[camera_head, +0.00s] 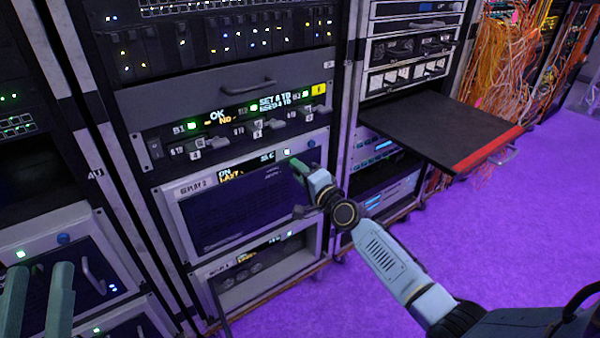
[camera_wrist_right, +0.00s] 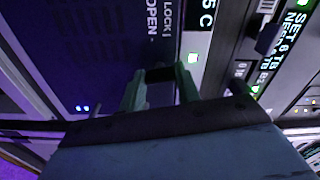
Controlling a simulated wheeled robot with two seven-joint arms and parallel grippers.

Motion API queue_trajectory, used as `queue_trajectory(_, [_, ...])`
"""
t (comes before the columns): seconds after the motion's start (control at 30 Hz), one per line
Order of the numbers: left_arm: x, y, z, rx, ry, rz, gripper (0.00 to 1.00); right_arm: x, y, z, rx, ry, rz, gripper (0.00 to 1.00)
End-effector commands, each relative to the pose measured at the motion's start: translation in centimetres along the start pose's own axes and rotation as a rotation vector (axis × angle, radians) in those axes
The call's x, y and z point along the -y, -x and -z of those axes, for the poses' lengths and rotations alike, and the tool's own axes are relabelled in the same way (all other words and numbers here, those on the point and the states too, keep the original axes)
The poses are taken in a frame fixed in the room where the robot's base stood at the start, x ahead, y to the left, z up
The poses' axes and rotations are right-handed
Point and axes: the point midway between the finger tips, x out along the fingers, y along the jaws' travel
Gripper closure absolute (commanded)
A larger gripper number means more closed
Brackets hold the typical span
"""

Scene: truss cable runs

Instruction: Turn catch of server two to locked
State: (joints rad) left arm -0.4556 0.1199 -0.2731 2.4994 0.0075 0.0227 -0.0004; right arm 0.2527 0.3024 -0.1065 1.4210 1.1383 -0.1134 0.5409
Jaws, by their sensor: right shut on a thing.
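Server two (camera_head: 240,210) is the unit with the white frame and dark front, labelled with a 2 at its upper left. A small display (camera_head: 232,174) on its top strip shows "ON". My right gripper (camera_head: 299,167) is at the upper right corner of this unit. In the right wrist view, the green fingers (camera_wrist_right: 160,82) are shut on a small dark catch (camera_wrist_right: 160,74), mostly hidden between them. "LOCK" and "OPEN" marks are printed beside it; the catch's exact angle is unclear. My left gripper (camera_head: 41,270) is open and empty at the lower left.
A drive row with handles (camera_head: 240,132) sits just above server two. Another white-framed unit (camera_head: 262,270) is below it. A black shelf with a red edge (camera_head: 440,132) juts out from the rack at right. The purple floor (camera_head: 480,230) is clear.

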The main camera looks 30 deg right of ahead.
Motion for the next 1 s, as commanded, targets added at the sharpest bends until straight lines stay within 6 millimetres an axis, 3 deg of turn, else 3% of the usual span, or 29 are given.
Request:
queue_trajectory(0.4, [0.01, -0.01, -0.2, 0.006, 0.0, 0.0, 0.64, -0.07, 0.02, -0.09, 0.002, -0.2, -0.002, 0.9])
queue_trajectory(0.97, [0.02, -0.04, -0.22, 0.007, 0.004, 0.005, 0.64, -0.06, 0.02, -0.07, 0.001, -0.234, -0.001, 0.9])
queue_trajectory(1.0, [0.02, -0.04, -0.22, 0.007, 0.004, 0.004, 0.64, -0.06, 0.01, -0.07, 0.001, -0.234, -0.001, 0.66])
